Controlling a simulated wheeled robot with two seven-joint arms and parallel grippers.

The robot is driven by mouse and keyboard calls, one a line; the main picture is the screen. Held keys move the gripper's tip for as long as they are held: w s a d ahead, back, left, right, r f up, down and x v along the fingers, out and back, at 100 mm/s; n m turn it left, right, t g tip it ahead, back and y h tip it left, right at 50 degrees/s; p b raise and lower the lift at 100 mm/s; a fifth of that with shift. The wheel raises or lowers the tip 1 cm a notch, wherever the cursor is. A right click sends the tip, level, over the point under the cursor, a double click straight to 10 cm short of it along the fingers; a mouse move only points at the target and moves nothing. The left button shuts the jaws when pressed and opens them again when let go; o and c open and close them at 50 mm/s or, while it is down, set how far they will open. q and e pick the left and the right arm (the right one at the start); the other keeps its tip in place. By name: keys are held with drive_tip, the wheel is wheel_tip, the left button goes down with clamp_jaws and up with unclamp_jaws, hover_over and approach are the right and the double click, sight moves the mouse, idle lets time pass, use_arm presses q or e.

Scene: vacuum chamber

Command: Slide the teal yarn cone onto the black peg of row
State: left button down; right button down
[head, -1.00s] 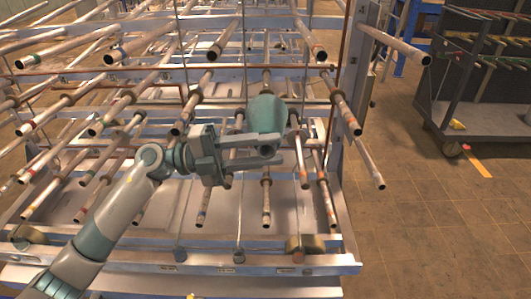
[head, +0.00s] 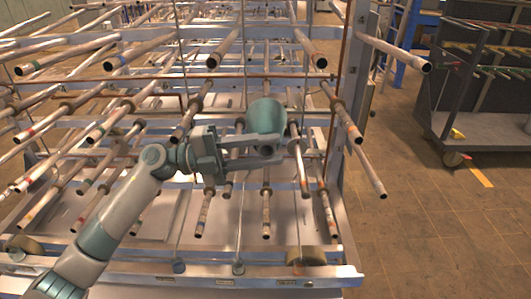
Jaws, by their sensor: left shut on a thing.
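The teal yarn cone (head: 267,117) is in the middle of the head view, in front of the rack's pegs. My left gripper (head: 268,150) is shut on its lower end. The cone's wide end points up and away, and its narrow end, with a dark opening, faces me. The cone hides the rack parts directly behind it. Several pegs have dark tips, such as the upper peg (head: 214,55) left of the cone and another (head: 316,55) to its right. I cannot tell which is the black peg. My right gripper is out of view.
The metal rack (head: 340,273) fills the left and middle with rows of protruding pegs, some with coloured bands. A long peg (head: 400,51) juts out at the upper right. A dark cart (head: 490,125) stands at the far right. The brown floor (head: 440,235) between is clear.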

use_arm(q)
drive_tip(key=shift+w, duration=0.35)
idle(0.3)
drive_tip(key=c, duration=1.2)
unclamp_jaws()
drive_tip(key=shift+s, duration=0.15)
